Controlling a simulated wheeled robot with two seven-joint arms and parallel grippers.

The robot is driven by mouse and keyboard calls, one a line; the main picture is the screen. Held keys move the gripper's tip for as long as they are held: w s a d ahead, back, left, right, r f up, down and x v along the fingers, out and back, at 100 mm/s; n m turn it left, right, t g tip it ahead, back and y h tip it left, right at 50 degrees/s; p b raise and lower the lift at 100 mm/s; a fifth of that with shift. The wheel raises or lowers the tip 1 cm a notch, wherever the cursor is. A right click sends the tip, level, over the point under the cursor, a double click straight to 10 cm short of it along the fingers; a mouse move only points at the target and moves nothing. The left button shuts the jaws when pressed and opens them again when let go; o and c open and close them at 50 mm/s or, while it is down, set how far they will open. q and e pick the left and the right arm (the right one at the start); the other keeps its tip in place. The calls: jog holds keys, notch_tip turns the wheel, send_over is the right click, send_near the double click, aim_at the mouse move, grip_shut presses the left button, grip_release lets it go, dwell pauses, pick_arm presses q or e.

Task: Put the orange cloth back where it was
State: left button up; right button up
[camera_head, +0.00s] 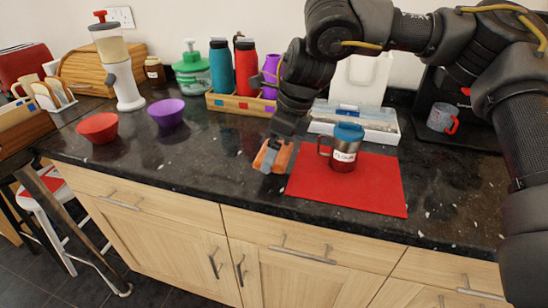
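The orange cloth (283,158) shows as a small bunched orange patch at the fingertips of my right gripper (272,157). The arm reaches in from the right and points down over the counter. The gripper appears shut on the cloth, with a grey finger in front of part of it. The cloth is just left of the red mat (340,196), close to the counter's surface; I cannot tell whether it touches. My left gripper is not in view.
A steel and red mug (345,150) with a blue lid stands on the mat. Behind are a bottle crate (238,105) and a white tray (378,133). Red (98,128) and purple (166,113) bowls stand left. The counter between the bowls and gripper is clear.

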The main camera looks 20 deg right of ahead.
jog(key=x, duration=0.1)
jog(key=d+x, duration=0.1)
jog(key=x, duration=0.1)
jog(key=shift+a+f, duration=0.2)
jog(key=shift+f, duration=0.15)
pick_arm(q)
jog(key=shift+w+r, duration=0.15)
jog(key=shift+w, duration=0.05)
pick_arm(e)
jog(key=shift+f, duration=0.1)
jog(key=shift+f, duration=0.1)
jog(key=o, duration=0.7)
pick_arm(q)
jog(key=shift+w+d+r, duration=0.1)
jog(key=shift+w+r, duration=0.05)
